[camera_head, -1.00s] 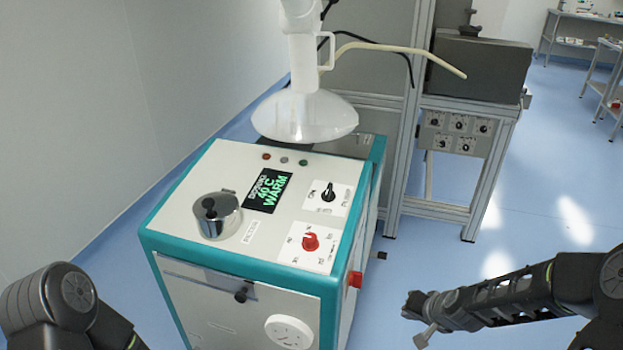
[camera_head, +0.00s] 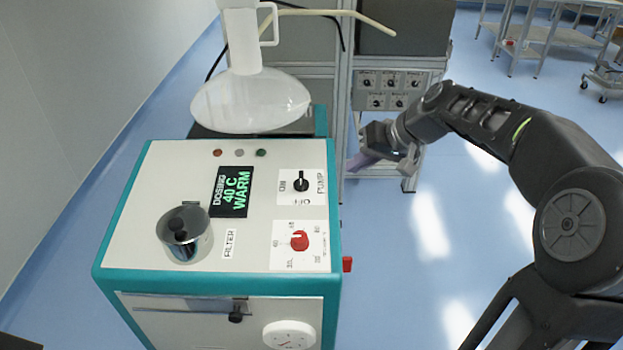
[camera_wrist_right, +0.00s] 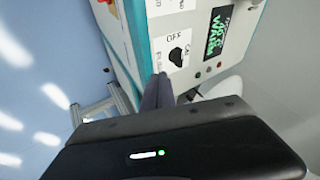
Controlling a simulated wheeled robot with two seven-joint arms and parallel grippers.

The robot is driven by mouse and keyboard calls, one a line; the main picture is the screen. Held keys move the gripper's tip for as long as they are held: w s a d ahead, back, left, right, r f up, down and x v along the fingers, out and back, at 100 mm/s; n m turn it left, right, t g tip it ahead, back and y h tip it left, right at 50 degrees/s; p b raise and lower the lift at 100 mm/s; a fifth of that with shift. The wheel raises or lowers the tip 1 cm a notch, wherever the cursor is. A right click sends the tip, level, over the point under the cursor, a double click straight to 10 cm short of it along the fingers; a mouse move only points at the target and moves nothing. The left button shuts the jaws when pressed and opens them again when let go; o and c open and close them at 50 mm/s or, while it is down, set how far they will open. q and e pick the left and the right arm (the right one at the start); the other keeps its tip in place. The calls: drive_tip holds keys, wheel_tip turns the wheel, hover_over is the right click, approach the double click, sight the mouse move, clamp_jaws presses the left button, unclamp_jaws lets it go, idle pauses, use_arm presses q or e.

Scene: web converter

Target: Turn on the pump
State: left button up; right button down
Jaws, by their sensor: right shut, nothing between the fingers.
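The pump switch (camera_head: 301,181) is a black rotary knob on a white plate labelled PUMP, with ON printed beside it. It sits on the top panel of the teal-edged machine (camera_head: 160,160). In the wrist view the knob (camera_wrist_right: 176,57) shows just beyond my fingers, with OFF printed near it. My right gripper (camera_head: 354,164) is right of the knob, beyond the machine's right edge and apart from it. Its dark fingers (camera_wrist_right: 161,80) are closed together and empty. My left gripper is out of view.
A red temperature knob (camera_head: 299,241) sits below the pump plate. A clear flask (camera_head: 250,102) stands behind. A metal frame (camera_head: 343,100) rises behind my right gripper.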

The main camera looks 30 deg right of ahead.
sight(301, 181)
drive_tip(key=p+x, duration=0.1)
drive_tip(key=x, duration=0.8)
drive_tip(key=shift+w+a+f+p, duration=0.15)
drive_tip(key=shift+w+f+p, duration=0.05)
drive_tip(key=shift+f+p, duration=0.15)
drive_tip(key=a, duration=0.1)
drive_tip(key=w+a, duration=0.1)
drive_tip(key=a+p, duration=0.1)
drive_tip(key=shift+w, duration=0.3)
drive_tip(key=shift+w+a+f, duration=0.1)
drive_tip(key=shift+w+a, duration=0.1)
drive_tip(key=shift+a, duration=0.05)
drive_tip(key=shift+s+a+m, duration=0.1)
drive_tip(key=shift+a+m, duration=0.05)
drive_tip(key=shift+m, duration=0.25)
